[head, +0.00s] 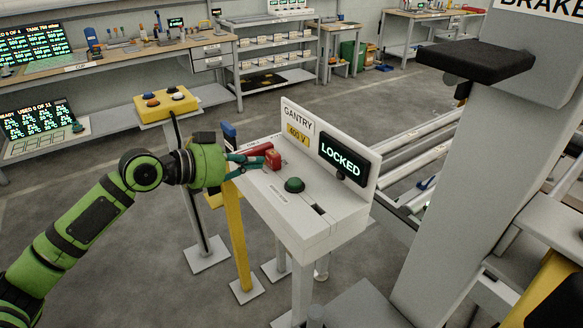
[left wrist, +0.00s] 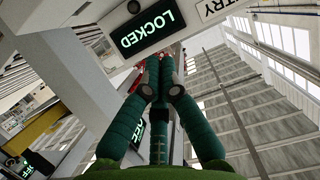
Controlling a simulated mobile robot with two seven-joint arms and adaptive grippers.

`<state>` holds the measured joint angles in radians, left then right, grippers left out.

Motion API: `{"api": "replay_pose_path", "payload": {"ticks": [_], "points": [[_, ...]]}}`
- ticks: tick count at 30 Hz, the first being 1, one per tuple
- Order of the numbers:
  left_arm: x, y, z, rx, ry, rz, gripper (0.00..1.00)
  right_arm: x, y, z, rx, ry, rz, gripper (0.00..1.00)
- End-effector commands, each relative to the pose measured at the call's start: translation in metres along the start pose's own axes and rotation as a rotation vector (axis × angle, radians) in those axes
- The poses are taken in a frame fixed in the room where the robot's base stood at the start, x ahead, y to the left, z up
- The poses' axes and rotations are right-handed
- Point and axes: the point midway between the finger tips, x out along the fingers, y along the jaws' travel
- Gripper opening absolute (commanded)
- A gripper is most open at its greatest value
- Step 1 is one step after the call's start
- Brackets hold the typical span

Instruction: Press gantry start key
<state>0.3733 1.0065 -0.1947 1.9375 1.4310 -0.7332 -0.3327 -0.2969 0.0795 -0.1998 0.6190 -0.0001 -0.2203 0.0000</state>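The gantry console (head: 318,222) is a light grey pedestal box with a sign reading GANTRY and a dark screen (head: 343,160) showing LOCKED. The screen also shows in the left wrist view (left wrist: 148,27). A round dark green button (head: 294,185) sits on the sloped top. My right gripper is out of view.
A yellow post (head: 239,235) stands left of the console. A yellow button box (head: 166,104) stands farther left on its own stand. A large grey column (head: 460,175) rises to the right, with rails behind the console. Benches and shelves line the back; open floor lies between.

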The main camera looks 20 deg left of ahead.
Motion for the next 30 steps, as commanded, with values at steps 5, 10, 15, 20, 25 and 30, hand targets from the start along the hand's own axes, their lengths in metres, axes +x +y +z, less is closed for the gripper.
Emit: {"api": "replay_pose_path", "payload": {"ticks": [5,10,15,20,25,30], "points": [[0.002,-0.001,0.0,-0.002,0.001,-0.001,0.0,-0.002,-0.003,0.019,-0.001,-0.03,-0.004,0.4],[0.017,-0.001,-0.003,-0.006,0.004,0.0,0.0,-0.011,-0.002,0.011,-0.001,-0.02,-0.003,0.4],[0.051,0.0,-0.006,-0.006,0.004,0.0,0.0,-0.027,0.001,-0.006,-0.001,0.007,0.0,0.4],[0.086,-0.001,-0.005,-0.007,0.003,0.0,0.0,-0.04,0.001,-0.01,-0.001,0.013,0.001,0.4],[0.105,-0.001,0.015,-0.006,-0.005,-0.002,0.0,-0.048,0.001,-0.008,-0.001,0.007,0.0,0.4],[0.109,-0.001,0.033,-0.004,-0.001,-0.002,0.0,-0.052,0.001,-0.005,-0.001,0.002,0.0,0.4]]}}
